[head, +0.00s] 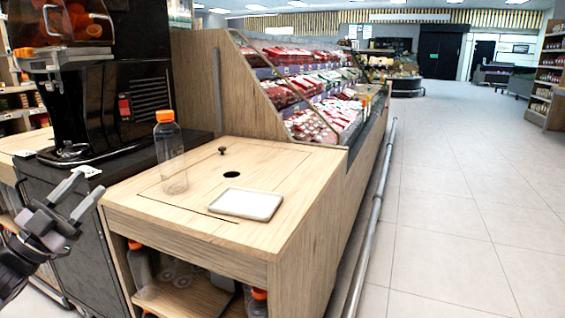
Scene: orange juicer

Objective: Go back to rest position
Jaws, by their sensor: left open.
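My left gripper (78,200) is at the left edge of the head view. Its two fingers are spread apart with nothing between them. It is in front of the black juicer cabinet, left of the wooden counter (190,222), and apart from both. My right gripper is not in view. A clear bottle with an orange cap (172,165) stands upright on the counter's left side and looks empty. The orange juicer (95,95) stands behind at the left, with oranges (72,20) at its top.
A white square tray (246,204) lies on the counter near a dark round hole (231,174) and a small knob (222,150). Capped bottles (140,265) stand on the shelf below. A metal rail (370,220) runs along the right side. The tiled floor (450,220) at right is clear.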

